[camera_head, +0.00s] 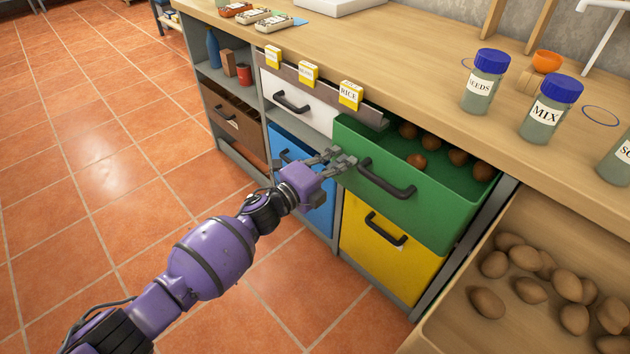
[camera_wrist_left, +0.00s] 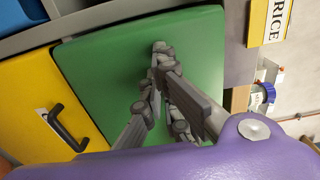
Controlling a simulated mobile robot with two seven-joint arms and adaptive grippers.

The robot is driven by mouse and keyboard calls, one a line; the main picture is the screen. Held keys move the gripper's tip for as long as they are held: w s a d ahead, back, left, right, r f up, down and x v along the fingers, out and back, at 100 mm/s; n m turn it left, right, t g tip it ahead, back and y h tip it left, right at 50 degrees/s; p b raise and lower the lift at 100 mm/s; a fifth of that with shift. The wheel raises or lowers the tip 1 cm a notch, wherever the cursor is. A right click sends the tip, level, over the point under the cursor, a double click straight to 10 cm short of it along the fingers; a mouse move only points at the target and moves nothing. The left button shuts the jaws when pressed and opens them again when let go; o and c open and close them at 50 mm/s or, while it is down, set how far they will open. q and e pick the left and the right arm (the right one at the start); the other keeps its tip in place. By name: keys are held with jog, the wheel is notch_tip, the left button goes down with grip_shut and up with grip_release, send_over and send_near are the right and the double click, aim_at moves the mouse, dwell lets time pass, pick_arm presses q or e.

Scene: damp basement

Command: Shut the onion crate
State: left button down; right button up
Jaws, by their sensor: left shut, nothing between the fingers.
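The onion crate is a green drawer (camera_head: 425,208) with a dark bar handle (camera_head: 386,180). It stands pulled out under the worktop, with several brown onions (camera_head: 458,157) showing inside. My left gripper (camera_head: 345,160) is shut and empty, at the left part of the green front, just left of the handle. In the left wrist view, its fingers (camera_wrist_left: 162,62) are together in front of the green front panel (camera_wrist_left: 105,65). I cannot tell whether they touch it. The green drawer's handle is hidden in that view. My right gripper is not in view.
A yellow drawer (camera_head: 384,255) is below the green one, a blue drawer (camera_head: 318,213) and white drawer (camera_head: 300,101) to its left. An open wooden bin of potatoes (camera_head: 455,322) stands at the right. Jars (camera_head: 485,82) stand on the worktop (camera_head: 415,62). The tiled floor (camera_head: 100,150) is clear.

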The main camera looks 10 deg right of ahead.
pick_arm(q)
jog(key=b+x, duration=0.3)
jog(key=x, duration=0.4)
jog(key=p+v, duration=0.1)
jog(key=v, duration=0.4)
jog(key=p+v, duration=0.1)
jog(key=v, duration=0.1)
jog(key=shift+s+a+r+p, duration=0.1)
jog(key=shift+s+r+p, duration=0.05)
jog(key=shift+r+p, duration=0.15)
jog(key=p+v, duration=0.1)
jog(key=v, duration=0.5)
jog(key=shift+f, duration=0.35)
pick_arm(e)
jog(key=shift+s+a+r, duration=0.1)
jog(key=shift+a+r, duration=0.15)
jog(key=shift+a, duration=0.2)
